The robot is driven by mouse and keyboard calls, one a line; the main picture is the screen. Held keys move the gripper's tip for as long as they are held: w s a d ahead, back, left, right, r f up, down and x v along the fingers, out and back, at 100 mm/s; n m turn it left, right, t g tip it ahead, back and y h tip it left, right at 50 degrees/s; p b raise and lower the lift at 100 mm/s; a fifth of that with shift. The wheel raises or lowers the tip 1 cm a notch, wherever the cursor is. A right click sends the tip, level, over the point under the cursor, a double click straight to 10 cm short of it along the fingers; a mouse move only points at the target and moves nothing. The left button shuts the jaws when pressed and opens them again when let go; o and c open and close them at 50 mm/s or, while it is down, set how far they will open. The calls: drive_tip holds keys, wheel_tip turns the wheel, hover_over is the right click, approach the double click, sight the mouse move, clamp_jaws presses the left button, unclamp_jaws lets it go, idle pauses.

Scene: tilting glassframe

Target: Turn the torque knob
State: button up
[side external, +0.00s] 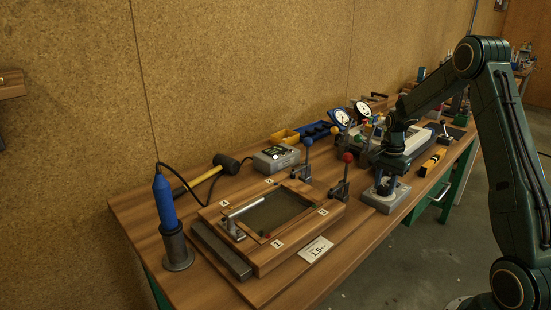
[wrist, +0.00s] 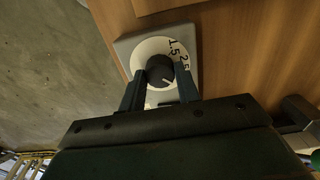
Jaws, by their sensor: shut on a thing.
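The torque knob (wrist: 160,72) is a dark round knob with a light pointer line, in the middle of a white dial (wrist: 152,48) with printed numbers. Numbers such as 1.5 and 2.5 show on the dial, and the pointer is at its lower right in the wrist view. The dial sits on a grey box (side external: 392,202) at the right front of the bench. My gripper (wrist: 160,84) is shut on the knob, one finger on each side. In the side external view my gripper (side external: 385,184) comes down onto the box and hides most of the knob.
A wooden frame fixture (side external: 265,215) with red and blue lever clamps stands left of the box. A card (side external: 315,251) reading 1.5 lies before it. A yellow-black block (side external: 432,162) lies right of my gripper.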

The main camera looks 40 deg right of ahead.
sight(384, 187)
drive_tip(key=shift+n, duration=0.5)
drive_tip(key=n, duration=0.3)
drive_tip(key=shift+n, duration=0.4)
drive_tip(key=n, duration=0.9)
drive_tip(key=shift+r, duration=0.1)
drive_tip(key=n, duration=0.4)
drive_tip(key=o, duration=1)
drive_tip(key=shift+c, duration=0.2)
wheel_tip(384, 187, up, 14)
